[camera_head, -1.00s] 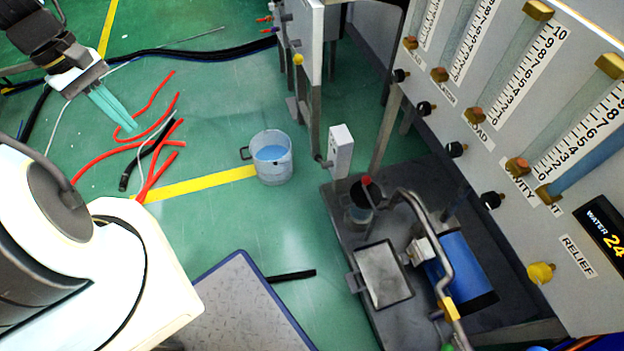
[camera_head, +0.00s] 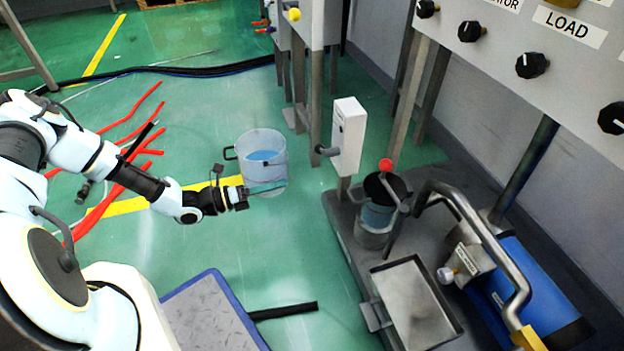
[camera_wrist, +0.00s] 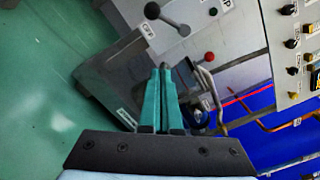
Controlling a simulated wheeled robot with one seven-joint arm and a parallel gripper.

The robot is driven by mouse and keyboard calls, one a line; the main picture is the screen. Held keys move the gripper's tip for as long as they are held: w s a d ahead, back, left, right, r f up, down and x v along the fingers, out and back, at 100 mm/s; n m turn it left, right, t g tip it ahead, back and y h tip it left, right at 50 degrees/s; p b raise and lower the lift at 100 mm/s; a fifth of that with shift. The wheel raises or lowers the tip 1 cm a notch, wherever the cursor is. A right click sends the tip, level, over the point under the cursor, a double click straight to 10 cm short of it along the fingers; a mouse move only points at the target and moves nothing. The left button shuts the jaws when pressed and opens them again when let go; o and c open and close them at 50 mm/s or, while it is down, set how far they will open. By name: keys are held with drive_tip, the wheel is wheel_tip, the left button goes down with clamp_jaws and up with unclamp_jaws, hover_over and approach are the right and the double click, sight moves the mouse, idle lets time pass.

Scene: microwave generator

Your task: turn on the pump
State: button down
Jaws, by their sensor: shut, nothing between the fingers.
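The pump unit has a blue cylinder (camera_head: 535,290) with a bent metal pipe, on a dark base at the lower right. A white control box (camera_head: 350,135) stands on a post at the base's left corner, with a grey lever (camera_head: 328,151) sticking out to the left. In the wrist view a lever with a dark ball end (camera_wrist: 152,11) sits on a grey face, beside a small label. My gripper (camera_head: 282,186) is shut and empty, left of the control box and apart from it. Its teal fingers (camera_wrist: 164,72) point toward the box, below the lever in the wrist view.
A clear bucket of blue liquid (camera_head: 262,146) stands behind my gripper. A red-knobbed handle (camera_head: 386,165) rises by a small pot on the base. A metal tray (camera_head: 415,305) lies in front. A panel with black knobs (camera_head: 532,65) overhangs the right. Red hoses lie on the floor at left.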

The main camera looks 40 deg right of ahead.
sight(323, 151)
drive_tip(key=shift+w+d+f+n+t+h, duration=0.1)
drive_tip(key=shift+d+f+n+t+h, duration=0.25)
drive_tip(key=shift+f+n, duration=0.35)
drive_tip(key=d+r+b, duration=0.2)
drive_tip(key=d+b, duration=0.3)
drive_tip(key=d, duration=0.6)
drive_tip(key=shift+d+r, duration=0.15)
drive_tip(key=shift+r, duration=0.15)
